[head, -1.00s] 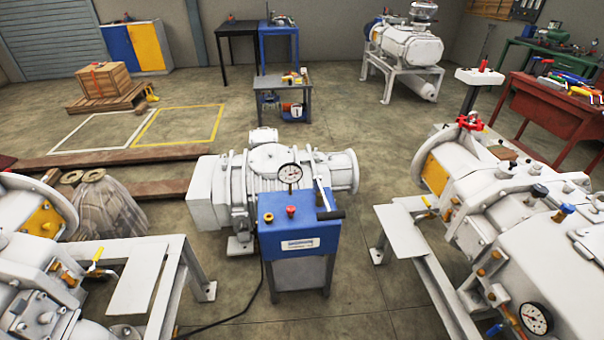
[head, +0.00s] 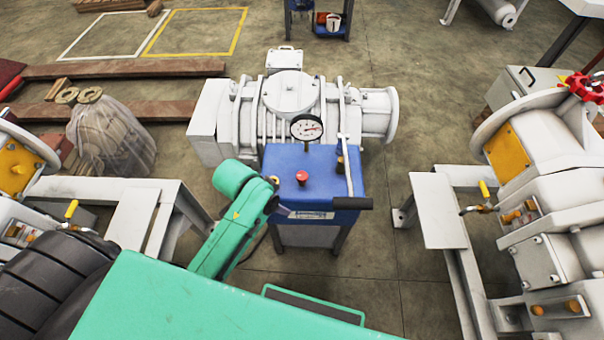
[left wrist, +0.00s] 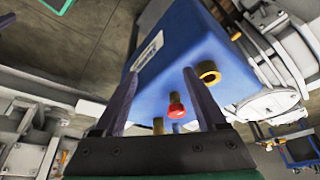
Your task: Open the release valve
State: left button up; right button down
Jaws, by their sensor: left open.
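A blue pump control box (head: 285,160) stands in the middle of the head view. On its top are a red knob (head: 302,177), a round dial gauge (head: 307,128) and a lever with a black handle (head: 350,203). No label shows which part is the release valve. My left gripper (head: 283,211) is at the box's front left corner. In the left wrist view, my left gripper (left wrist: 161,73) has its two dark fingers apart; the red knob (left wrist: 177,105) and a brass fitting (left wrist: 158,125) appear between them. Another brass fitting (left wrist: 209,72) lies to the right. The right gripper is not in view.
A white pump (head: 290,95) stands directly behind the box. A white machine on a frame (head: 550,190) stands to the right, and a white frame (head: 160,215) stands to the left. Bare floor lies between the box and the right frame.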

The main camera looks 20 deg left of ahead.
pick_arm(q)
jog(key=w+d+r+m+h, duration=0.1)
jog(key=w+d+r+m, duration=0.2)
jog(key=w+d+m, duration=0.15)
notch_tip(320, 180, up, 11)
jog(key=m+g+y, duration=0.3)
jog(key=m+g, duration=0.1)
jog(key=m, duration=1.5)
send_over(302, 175)
notch_tip(302, 175, down, 14)
jog(key=shift+r+b, duration=0.15)
jog(key=shift+b, duration=0.75)
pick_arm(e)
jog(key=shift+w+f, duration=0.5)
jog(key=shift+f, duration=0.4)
